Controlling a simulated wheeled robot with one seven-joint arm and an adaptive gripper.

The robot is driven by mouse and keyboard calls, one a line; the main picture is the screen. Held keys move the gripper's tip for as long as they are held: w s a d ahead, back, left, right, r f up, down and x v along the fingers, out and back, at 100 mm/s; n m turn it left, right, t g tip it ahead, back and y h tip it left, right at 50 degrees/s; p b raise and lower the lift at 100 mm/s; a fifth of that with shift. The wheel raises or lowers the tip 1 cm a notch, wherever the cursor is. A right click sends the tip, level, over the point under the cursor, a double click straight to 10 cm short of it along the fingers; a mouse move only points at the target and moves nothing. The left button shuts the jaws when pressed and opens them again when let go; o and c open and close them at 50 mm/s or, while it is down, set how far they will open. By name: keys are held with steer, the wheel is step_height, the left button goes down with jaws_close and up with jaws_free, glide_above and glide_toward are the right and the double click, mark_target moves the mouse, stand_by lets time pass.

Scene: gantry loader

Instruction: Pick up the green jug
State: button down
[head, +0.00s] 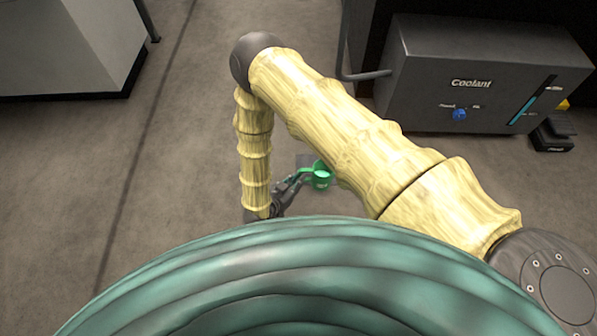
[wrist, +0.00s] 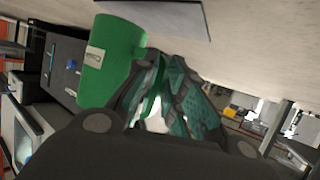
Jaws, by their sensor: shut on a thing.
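The green jug (head: 321,174) shows small in the head view, partly behind my yellow arm, with a pale inside or contents at its open top. In the wrist view the jug (wrist: 112,62) is large at the upper left, with a light label on its side, and appears tilted because the camera is turned. My gripper (head: 297,179) is beside it on its left in the head view. In the wrist view my gripper (wrist: 163,100) has its dark and green fingers closed on the jug's handle side. The fingers hide most of the handle.
A dark grey coolant box (head: 480,75) with a blue knob stands at the upper right. A pale cabinet (head: 60,45) stands at the upper left. A small grey plate (wrist: 165,15) is near the jug. The concrete floor (head: 180,150) between is clear.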

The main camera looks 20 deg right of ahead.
steer(key=s+a+p, duration=0.2)
steer(key=s+a, duration=0.1)
steer(key=s, duration=0.3)
steer(key=shift+r, duration=0.3)
steer(key=shift+s+a, duration=0.1)
stand_by(0.3)
stand_by(1.6)
